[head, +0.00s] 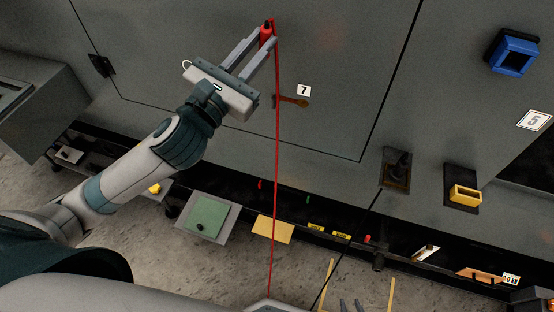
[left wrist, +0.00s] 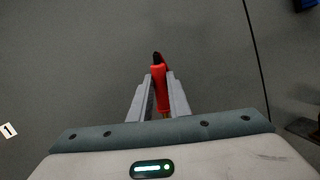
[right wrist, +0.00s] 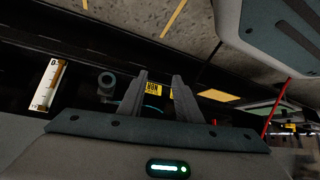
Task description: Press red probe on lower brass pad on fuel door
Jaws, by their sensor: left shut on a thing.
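My left gripper (head: 270,34) is shut on the red probe (head: 267,36), in front of a large grey door panel (head: 190,45) outlined by dark seams. In the left wrist view the probe (left wrist: 160,88) sits between the fingers, its dark tip pointing away toward the grey surface. Whether the tip touches it I cannot tell. A red cable (head: 276,150) hangs from the probe. I cannot make out a brass pad; the probe and gripper may hide it. My right gripper (right wrist: 160,80) is open and empty, low down, facing a dark ledge.
A blue socket (head: 515,52), a yellow socket (head: 464,195) and a dark lever mount (head: 397,168) stand out at the right. A green-topped tray (head: 206,217) is below.

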